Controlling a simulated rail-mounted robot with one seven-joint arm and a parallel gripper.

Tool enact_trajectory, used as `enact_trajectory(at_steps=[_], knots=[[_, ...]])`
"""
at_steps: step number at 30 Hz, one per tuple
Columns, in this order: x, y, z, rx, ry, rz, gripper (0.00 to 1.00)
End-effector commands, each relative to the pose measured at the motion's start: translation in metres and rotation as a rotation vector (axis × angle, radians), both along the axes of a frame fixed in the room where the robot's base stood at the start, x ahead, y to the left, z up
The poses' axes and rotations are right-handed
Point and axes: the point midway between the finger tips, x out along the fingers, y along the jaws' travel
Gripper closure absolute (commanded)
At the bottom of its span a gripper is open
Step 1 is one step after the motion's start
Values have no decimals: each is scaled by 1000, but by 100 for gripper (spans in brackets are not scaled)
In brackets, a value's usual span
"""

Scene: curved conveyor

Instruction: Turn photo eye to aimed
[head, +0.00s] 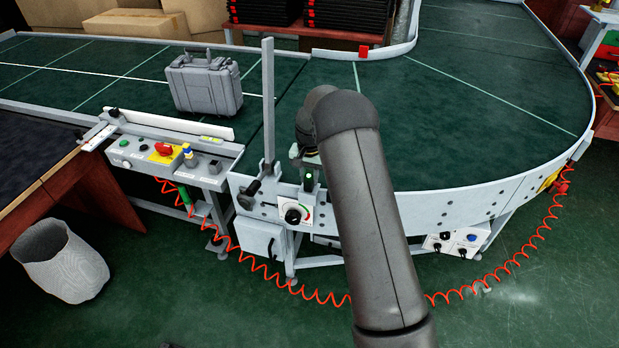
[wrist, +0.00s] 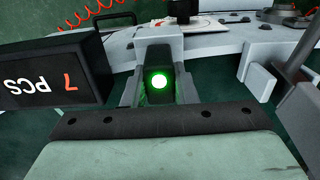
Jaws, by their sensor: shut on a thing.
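The photo eye (head: 308,180) is a small dark block with a green light, on the near edge of the curved conveyor beside an upright grey post. In the wrist view the photo eye (wrist: 159,98) is at the centre, its round green lamp lit and facing the camera. My gripper (wrist: 160,88) has a finger on each side of it and is shut on it. In the head view my dark arm reaches over the conveyor edge and hides most of the gripper. I cannot tell the exact angle of the eye from these frames.
A grey case (head: 204,84) stands on the green belt, left of the post (head: 268,100). A control panel (head: 165,150) with a red switch is at the left. A black "7 PCS" display (wrist: 50,72) is close beside the gripper. A red coiled hose (head: 330,298) hangs below.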

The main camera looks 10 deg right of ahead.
Motion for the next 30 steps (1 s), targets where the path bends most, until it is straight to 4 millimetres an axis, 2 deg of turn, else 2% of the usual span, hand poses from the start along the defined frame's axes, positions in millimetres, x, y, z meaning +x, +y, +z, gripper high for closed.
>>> enact_trajectory(at_steps=[11,12,14,24,26,30], knots=[[0,0,1,1,0,-4,97],[0,0,1,1,0,-4,66],[0,0,1,1,0,-4,53],[0,0,3,0,-1,-4,53],[1,0,8,0,-4,-3,53],[1,0,32,0,-4,-3,53]])
